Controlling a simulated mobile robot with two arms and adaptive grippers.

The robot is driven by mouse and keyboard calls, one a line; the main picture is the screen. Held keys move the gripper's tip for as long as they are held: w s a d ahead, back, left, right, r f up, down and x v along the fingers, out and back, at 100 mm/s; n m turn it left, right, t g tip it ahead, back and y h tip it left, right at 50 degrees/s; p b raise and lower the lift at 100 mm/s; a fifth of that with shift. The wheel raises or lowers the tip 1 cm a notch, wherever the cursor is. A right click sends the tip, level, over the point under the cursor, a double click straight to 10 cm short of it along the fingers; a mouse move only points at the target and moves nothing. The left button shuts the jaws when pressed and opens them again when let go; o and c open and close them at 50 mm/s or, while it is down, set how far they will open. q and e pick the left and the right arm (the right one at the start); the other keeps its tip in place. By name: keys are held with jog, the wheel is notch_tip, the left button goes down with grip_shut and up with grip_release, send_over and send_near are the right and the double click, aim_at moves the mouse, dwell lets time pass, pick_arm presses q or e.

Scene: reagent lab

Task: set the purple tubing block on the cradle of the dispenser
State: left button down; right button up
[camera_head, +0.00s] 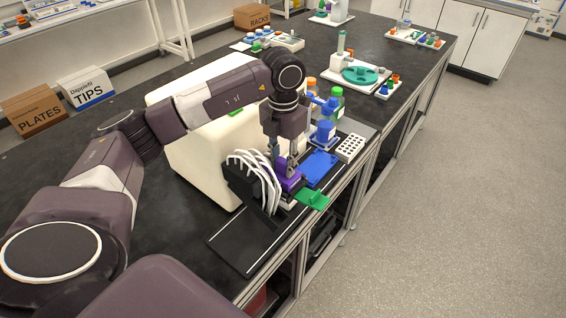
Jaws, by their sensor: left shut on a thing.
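The purple tubing block (289,183) is at the front of the dispenser, just right of its black pump head with white looped tubes. My left gripper (285,168) comes down from above and is shut on the block. The dispenser (188,152) is a large cream box on the black bench. The cradle is largely hidden around the block and gripper, and I cannot tell whether the block touches it. My right gripper is not in view.
A green tab (313,198) and a blue plate (320,166) lie close beside the block. A white tube rack (350,148) and bottles (337,103) stand behind. A black tray (247,240) lies in front. The bench edge is close on the right.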

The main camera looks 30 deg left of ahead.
pick_arm(q)
jog(key=c, duration=1.5)
grip_release()
jog(key=shift+r+p, duration=2.3)
jog(key=shift+r, duration=1.15)
